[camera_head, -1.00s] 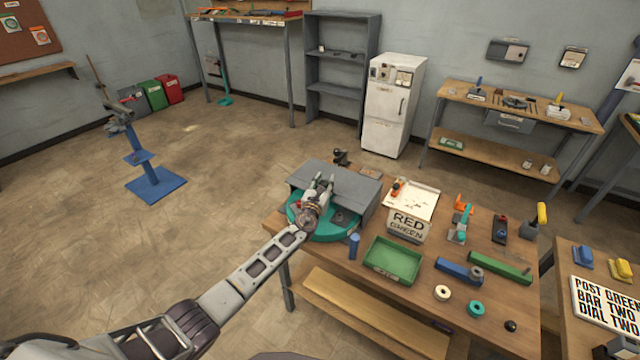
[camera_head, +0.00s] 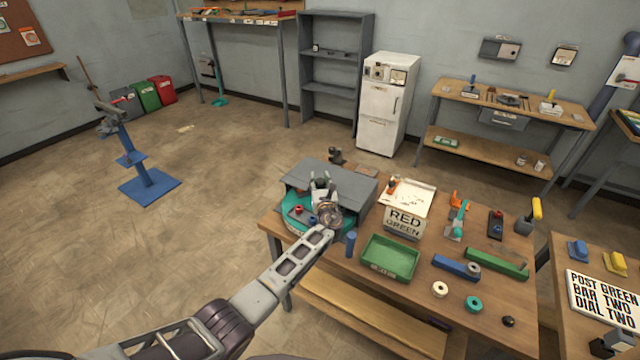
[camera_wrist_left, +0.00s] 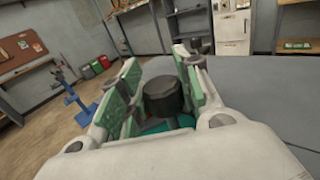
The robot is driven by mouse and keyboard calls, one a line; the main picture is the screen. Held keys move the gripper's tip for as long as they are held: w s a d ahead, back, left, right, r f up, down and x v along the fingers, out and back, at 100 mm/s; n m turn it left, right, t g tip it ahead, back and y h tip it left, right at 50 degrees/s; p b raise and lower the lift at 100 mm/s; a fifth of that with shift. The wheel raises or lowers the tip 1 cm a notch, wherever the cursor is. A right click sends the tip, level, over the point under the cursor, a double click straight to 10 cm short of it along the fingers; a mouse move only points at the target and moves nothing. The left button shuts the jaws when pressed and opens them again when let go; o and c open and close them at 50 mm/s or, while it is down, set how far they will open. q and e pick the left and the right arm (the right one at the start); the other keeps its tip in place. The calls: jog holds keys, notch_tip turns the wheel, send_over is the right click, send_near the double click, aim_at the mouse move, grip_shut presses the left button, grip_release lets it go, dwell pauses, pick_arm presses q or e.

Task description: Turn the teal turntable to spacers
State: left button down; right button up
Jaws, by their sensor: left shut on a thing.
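The teal turntable (camera_head: 289,222) sits at the left end of the workbench, partly under a grey cover (camera_head: 350,185). Small red and blue parts (camera_head: 298,211) show on its exposed left side. My left gripper (camera_head: 322,186) is over the turntable, in front of the cover's opening, and its arm hides the turntable's right side. In the left wrist view its green-padded fingers (camera_wrist_left: 160,92) are shut around a dark round knob (camera_wrist_left: 162,98), with teal surface below. I cannot read any labels on the turntable. My right gripper is not in view.
A blue cylinder (camera_head: 351,243) stands close to the right of my left arm. A green tray (camera_head: 365,262), a RED GREEN sign (camera_head: 404,224) and several loose parts occupy the bench to the right. Open floor lies left of the bench.

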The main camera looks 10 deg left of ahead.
pick_arm(q)
jog(key=shift+r+n+y, duration=0.15)
jog(key=shift+n+y, duration=0.25)
jog(key=shift+y, duration=0.2)
jog(key=c, duration=1)
grip_release()
jog(key=shift+s+d+f, duration=0.2)
jog(key=shift+s, duration=0.2)
jog(key=shift+r+v, duration=0.15)
jog(key=shift+v, duration=2.6)
jog(key=shift+r+v, duration=0.1)
jog(key=shift+v, duration=2.65)
